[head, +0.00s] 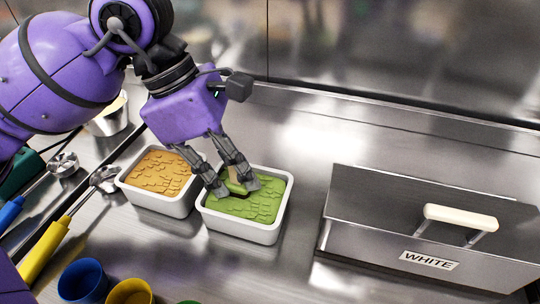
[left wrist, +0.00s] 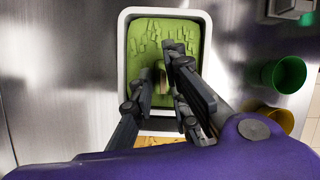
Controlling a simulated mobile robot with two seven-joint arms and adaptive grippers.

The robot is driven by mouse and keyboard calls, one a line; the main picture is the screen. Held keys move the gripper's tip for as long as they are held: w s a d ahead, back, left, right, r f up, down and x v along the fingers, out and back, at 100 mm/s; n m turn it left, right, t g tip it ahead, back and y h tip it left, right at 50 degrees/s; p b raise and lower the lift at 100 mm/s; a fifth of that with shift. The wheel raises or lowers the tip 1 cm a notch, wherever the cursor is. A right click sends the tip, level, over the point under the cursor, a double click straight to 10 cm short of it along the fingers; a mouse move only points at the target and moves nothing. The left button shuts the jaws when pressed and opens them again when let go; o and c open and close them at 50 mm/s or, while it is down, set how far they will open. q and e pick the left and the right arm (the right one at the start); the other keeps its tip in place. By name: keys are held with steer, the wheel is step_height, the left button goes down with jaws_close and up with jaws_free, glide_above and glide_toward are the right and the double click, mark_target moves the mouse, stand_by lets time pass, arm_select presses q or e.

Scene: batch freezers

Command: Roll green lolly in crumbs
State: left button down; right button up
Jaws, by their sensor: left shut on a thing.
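My left gripper (head: 234,188) is low over a white tub (head: 284,206) of green, rough-surfaced stuff. Its fingers are shut on the green lolly (head: 236,186), whose pale stick shows between them. The lolly is at the green surface, but I cannot tell whether it touches. In the left wrist view the gripper (left wrist: 164,85) is over the middle of the same green tub (left wrist: 122,60), and its fingers hide most of the lolly. A second white tub (head: 160,200) with tan, crumb-like stuff stands to its left. My right gripper is not in view.
A steel box marked WHITE (head: 430,240), with a cream handle (head: 460,217), stands at the right. Scoops with blue (head: 12,210) and yellow (head: 45,250) handles lie at the left. Blue (head: 82,281) and yellow (head: 130,292) cups stand in front. Bare steel lies between tub and box.

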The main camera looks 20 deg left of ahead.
arm_select(q)
steer(key=shift+d+p, duration=0.3)
steer(key=shift+d, duration=1.3)
steer(key=shift+a, duration=0.85)
steer(key=shift+r, duration=0.15)
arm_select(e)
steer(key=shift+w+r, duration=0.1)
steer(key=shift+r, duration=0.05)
arm_select(q)
steer(key=shift+r+p, duration=1.6)
steer(key=shift+r, duration=1.15)
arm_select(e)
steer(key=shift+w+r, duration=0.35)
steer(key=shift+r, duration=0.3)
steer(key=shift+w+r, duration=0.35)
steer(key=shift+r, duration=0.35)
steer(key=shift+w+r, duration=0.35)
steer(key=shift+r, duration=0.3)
